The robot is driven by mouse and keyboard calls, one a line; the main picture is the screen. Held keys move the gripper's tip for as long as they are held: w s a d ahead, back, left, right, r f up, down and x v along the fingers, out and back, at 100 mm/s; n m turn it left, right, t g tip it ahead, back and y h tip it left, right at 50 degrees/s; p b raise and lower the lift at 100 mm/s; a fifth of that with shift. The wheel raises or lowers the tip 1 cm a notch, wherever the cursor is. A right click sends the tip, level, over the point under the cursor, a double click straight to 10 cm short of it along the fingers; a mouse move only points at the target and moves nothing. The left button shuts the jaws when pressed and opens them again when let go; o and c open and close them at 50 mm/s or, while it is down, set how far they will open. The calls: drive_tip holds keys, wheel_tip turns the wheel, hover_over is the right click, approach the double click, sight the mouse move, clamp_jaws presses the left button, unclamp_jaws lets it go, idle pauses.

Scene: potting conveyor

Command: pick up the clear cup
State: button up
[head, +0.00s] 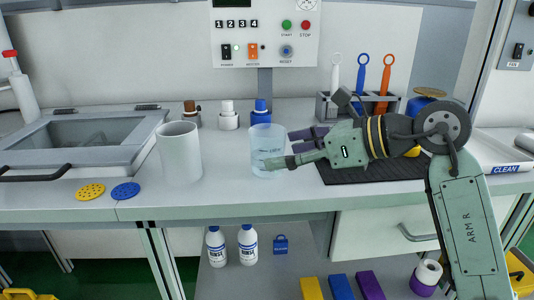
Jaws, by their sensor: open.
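The clear cup (262,138) stands upright on the light worktop (225,195), near the middle of the head view. It is see-through with a bluish tint and faint marks on its side. My gripper (279,150) comes in from the right, level with the cup, and is open. The green near finger overlaps the front of the cup in the picture. The dark purple far finger ends at the cup's right edge, partly behind it. I cannot tell whether either finger touches the cup.
A white cylinder (179,152) stands left of the cup. Bottles with brown (191,118), white (228,119) and blue (261,108) caps stand behind. A tool rack (327,108) stands behind my gripper, and a dark mat (345,177) lies under it.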

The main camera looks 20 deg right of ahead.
sight(266, 155)
drive_tip(key=x, duration=0.5)
drive_tip(key=shift+s+a, duration=0.1)
drive_tip(key=c, duration=1.4)
